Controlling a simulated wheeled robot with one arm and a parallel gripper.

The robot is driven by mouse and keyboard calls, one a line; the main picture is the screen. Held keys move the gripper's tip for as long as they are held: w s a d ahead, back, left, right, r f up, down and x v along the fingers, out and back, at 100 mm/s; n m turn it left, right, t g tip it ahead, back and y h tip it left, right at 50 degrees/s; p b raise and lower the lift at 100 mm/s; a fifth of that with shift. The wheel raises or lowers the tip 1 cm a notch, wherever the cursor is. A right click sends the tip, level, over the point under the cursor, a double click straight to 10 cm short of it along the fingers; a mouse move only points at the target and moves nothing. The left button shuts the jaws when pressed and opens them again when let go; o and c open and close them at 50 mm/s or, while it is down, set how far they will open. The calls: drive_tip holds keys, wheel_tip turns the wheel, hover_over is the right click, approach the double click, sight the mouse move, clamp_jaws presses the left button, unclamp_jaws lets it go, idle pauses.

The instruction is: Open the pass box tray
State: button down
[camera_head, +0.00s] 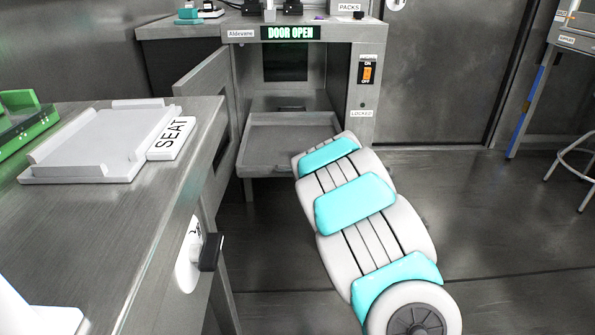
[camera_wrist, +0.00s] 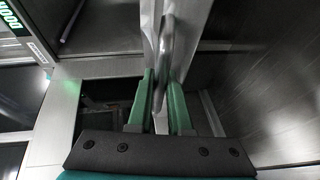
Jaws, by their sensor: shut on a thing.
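The pass box (camera_head: 350,80) stands at the back with a lit "DOOR OPEN" sign, and its door (camera_head: 208,85) is swung out to the left. The grey tray (camera_head: 275,145) sticks out of the front of the opening; its right front part is hidden behind my arm. In the wrist view my gripper (camera_wrist: 160,82) has its two green fingers closed on a grey handle-like bar (camera_wrist: 166,42), which looks like the tray's front handle. My gripper is hidden behind my arm in the head view.
A steel bench (camera_head: 150,215) stands close on the left, with a white fixture (camera_head: 95,145), a "SEAT" plate (camera_head: 172,138) and a black knob (camera_head: 210,252) on its side. A stool (camera_head: 575,165) is at far right. The floor (camera_head: 490,220) right of my arm is clear.

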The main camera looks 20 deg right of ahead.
drive_tip(key=c, duration=0.8)
unclamp_jaws()
drive_tip(key=shift+c, duration=0.2)
drive_tip(key=shift+s, duration=0.15)
drive_tip(key=v, duration=0.7)
drive_tip(key=shift+s+p, duration=0.25)
drive_tip(key=shift+p, duration=0.1)
drive_tip(key=shift+d+r, duration=0.15)
